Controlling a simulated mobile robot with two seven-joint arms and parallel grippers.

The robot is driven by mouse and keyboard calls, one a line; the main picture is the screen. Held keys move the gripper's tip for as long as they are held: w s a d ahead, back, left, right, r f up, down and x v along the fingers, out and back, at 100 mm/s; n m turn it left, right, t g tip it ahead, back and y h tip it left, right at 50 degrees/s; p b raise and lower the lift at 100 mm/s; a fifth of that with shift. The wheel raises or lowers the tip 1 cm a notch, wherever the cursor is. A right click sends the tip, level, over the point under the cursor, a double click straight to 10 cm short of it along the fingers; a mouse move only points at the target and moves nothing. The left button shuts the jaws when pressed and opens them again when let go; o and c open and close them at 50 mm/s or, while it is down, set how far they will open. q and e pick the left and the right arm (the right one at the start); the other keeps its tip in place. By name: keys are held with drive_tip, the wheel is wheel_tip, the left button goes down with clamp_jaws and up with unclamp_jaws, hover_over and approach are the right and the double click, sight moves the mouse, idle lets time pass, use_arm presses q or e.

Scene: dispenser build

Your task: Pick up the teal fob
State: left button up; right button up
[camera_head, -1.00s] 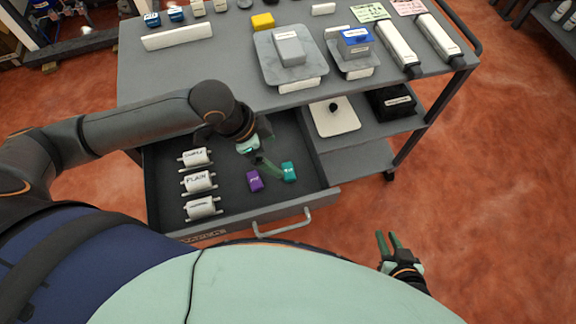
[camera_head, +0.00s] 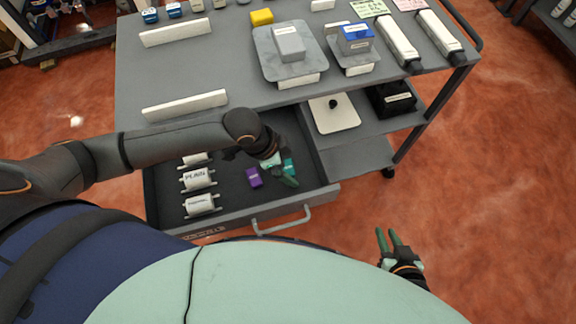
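The teal fob (camera_head: 288,165) lies in the open drawer (camera_head: 232,218) near its front right, partly hidden by my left gripper. My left gripper (camera_head: 290,181) reaches into the drawer from above, with its green fingers at the teal fob. I cannot tell whether the fingers touch the fob or how far apart they are. A purple fob (camera_head: 254,177) lies just left of the teal one. My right gripper (camera_head: 389,239) is open and empty over the floor, right of the drawer.
White labelled rolls (camera_head: 199,179) line the drawer's left side. The drawer handle (camera_head: 283,222) sticks out in front. Above is the grey cart top (camera_head: 215,70) with a grey box (camera_head: 289,44) and a blue box (camera_head: 355,38). A lower shelf (camera_head: 350,153) is at the right.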

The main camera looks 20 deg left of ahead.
use_arm(q)
clamp_jaws()
idle(0.6)
drive_tip(key=shift+r, duration=0.1)
